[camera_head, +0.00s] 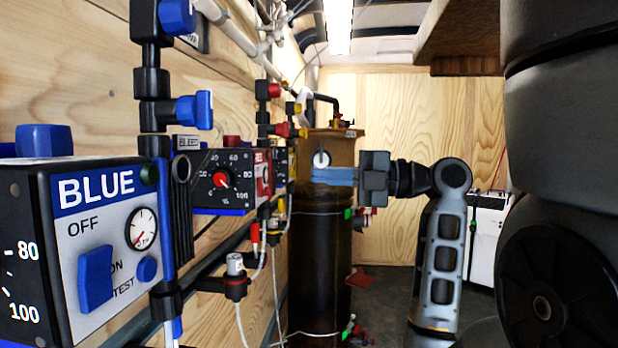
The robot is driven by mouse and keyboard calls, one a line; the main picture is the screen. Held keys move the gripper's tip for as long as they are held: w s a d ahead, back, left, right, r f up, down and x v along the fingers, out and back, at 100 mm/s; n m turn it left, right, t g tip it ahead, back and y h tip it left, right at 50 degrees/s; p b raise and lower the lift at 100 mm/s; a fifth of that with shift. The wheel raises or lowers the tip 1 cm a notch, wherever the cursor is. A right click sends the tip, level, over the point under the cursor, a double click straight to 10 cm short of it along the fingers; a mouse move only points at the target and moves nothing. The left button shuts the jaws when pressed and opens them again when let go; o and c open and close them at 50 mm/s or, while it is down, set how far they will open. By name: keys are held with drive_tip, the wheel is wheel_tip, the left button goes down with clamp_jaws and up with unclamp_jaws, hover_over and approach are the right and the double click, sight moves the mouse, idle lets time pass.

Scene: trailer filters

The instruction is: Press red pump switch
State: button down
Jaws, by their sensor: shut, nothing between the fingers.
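The red pump box stands behind the blue one on the left wall. Its black dial side (222,180) has a red knob, and its narrow red-labelled front (262,172) is seen at a steep angle. The switch on that front is too small and slanted to make out. My gripper (316,176) is right of this box, in front of the brown tank. Its blue fingers point left and are shut and empty. A gap in the picture separates the fingertips from the red front; whether they touch anything in depth is unclear.
A blue pump box (100,235) with a blue rocker switch is close at left. Pipes and red and blue valves line the wooden wall. A tall brown tank (318,270) stands behind my gripper. A white cabinet (486,235) is at the back right. A wooden shelf (460,40) hangs above.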

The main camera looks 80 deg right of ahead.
drive_tip(key=shift+s+d+r, duration=0.1)
drive_tip(key=shift+s, duration=1.2)
drive_tip(key=shift+s+d+r, duration=0.1)
drive_tip(key=shift+s, duration=1.15)
